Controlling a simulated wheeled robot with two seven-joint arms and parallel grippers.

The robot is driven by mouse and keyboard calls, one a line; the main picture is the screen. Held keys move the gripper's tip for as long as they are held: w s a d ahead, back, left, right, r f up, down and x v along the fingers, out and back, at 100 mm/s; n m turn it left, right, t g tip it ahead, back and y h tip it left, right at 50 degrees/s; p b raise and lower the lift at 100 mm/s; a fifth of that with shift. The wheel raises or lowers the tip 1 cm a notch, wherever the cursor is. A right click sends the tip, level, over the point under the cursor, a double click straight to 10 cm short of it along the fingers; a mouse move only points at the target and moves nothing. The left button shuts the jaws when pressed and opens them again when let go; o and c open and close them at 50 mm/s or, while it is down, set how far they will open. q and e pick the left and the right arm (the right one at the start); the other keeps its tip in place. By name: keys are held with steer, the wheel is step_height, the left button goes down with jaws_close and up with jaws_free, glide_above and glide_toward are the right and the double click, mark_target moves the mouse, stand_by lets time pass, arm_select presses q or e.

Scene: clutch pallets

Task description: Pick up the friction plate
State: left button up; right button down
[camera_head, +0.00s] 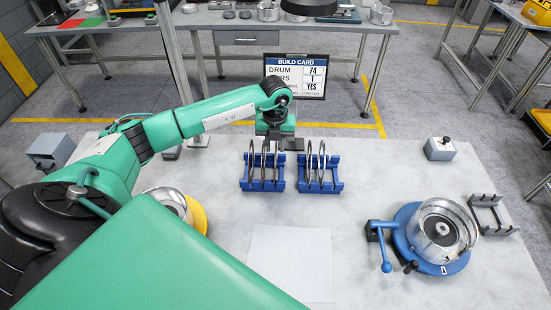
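Thin round plates stand on edge in two blue racks. The left rack (262,186) holds several plates (251,163), and the right rack (320,187) holds others (309,163). Some look dark and some pale; I cannot tell for sure which is the friction plate. My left gripper (271,150) points down over the back of the left rack, close to its plates. Its fingers are small and partly lost against the plates, so their opening and any contact are unclear. My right gripper is out of view.
A metal drum (436,232) sits in a blue fixture with a lever at right, beside a grey stand (488,215). A yellow-rimmed round part (196,214) is partly behind my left arm. A build card (296,76) stands behind. A pale sheet (290,262) lies bare in front.

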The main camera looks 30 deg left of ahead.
arm_select(q)
steer(key=shift+d+f+p, duration=0.1)
steer(key=shift+f+p, duration=0.55)
steer(key=shift+f, duration=0.95)
jaws_close()
steer(key=shift+r, duration=0.15)
